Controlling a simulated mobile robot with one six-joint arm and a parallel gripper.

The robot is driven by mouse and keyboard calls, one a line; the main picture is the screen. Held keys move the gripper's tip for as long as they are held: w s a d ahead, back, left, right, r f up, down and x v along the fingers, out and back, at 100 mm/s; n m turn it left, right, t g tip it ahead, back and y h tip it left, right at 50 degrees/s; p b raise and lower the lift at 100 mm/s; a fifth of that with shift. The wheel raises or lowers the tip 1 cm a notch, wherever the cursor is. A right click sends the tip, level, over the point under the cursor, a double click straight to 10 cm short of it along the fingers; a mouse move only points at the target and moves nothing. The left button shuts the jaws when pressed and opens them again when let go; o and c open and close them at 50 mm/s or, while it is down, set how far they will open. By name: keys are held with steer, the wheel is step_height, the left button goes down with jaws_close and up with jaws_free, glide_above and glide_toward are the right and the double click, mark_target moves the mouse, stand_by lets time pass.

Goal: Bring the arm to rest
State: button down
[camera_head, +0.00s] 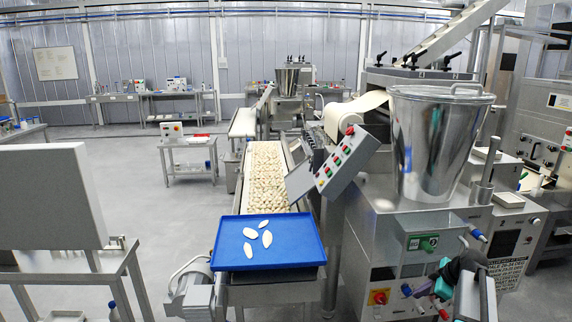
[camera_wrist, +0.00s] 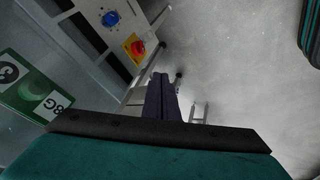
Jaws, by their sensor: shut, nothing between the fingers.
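My gripper (camera_wrist: 162,97) shows in the wrist view with its two dark fingers close together. It is shut and holds nothing. It is beside the machine's control panel, with the red knob on its yellow plate (camera_wrist: 136,48) and the blue knob (camera_wrist: 110,18) up and to the left. In the head view, dark and teal parts of my arm show at the lower right, in front of the steel machine (camera_head: 400,225). The exact fingertips are hard to make out there.
A blue tray (camera_head: 228,262) with several pale pasta pieces sits at the near end of the conveyor (camera_head: 249,180). A steel hopper (camera_head: 436,140) stands on the machine. A bench with a grey panel (camera_head: 50,200) is at left. The floor (camera_head: 170,235) between is clear.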

steer(key=s+a+f+n+g+y, duration=0.1)
steer(key=s+a+f+g, duration=0.15)
steer(key=a+f, duration=0.8)
steer(key=s+a+f+g, duration=0.2)
steer(key=s+a+f, duration=0.2)
steer(key=a+f, duration=0.7)
steer(key=s+a+f+g, duration=0.3)
steer(key=s+a+f, duration=0.6)
steer(key=s+a, duration=0.35)
steer(key=s+f+m+g+h, duration=0.2)
steer(key=s+m, duration=0.4)
steer(key=s, duration=0.4)
steer(key=s+f+m+g+h, duration=0.1)
steer(key=s+f+m+g, duration=0.1)
steer(key=s+m, duration=0.4)
steer(key=s+f, duration=0.1)
steer(key=s, duration=0.4)
steer(key=shift+s+a+f+h, duration=0.15)
steer(key=shift+s+f+h, duration=0.15)
steer(key=shift+f+h, duration=0.1)
